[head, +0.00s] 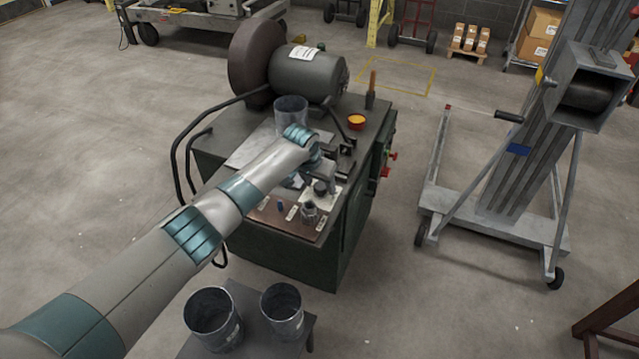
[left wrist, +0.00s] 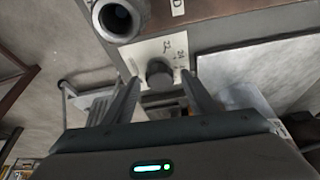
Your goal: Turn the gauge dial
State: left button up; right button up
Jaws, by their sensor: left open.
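The gauge dial is a dark round knob (left wrist: 159,73) on a pale marked plate (left wrist: 150,50) in the left wrist view. In the head view the knob (head: 320,187) shows on the front part of the machine's top, close to my left gripper. My left gripper (left wrist: 160,85) is open, with one finger on each side of the knob. A gap shows between the knob and each finger. In the head view my left gripper (head: 318,178) is partly hidden behind my own wrist. My right gripper is not in view.
A short metal tube (head: 310,212) stands beside the dial plate. Floor to the left is clear.

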pick_arm(q)
jog(key=c, duration=1.1)
jog(key=shift+o, duration=0.2)
jog(key=shift+s+d+r+n+y+p, duration=0.15)
jog(key=shift+n+y+p, duration=0.15)
jog(key=shift+n+p, duration=0.6)
jog(key=shift+n+t+y+p, duration=0.35)
jog(key=shift+n+p, duration=0.25)
jog(key=shift+n, duration=0.5)
jog(key=shift+d+n+y, duration=0.15)
jog(key=shift+n+y, duration=0.2)
jog(key=shift+n, duration=0.45)
jog(key=shift+n+y, duration=0.4)
jog(key=shift+n, duration=0.7)
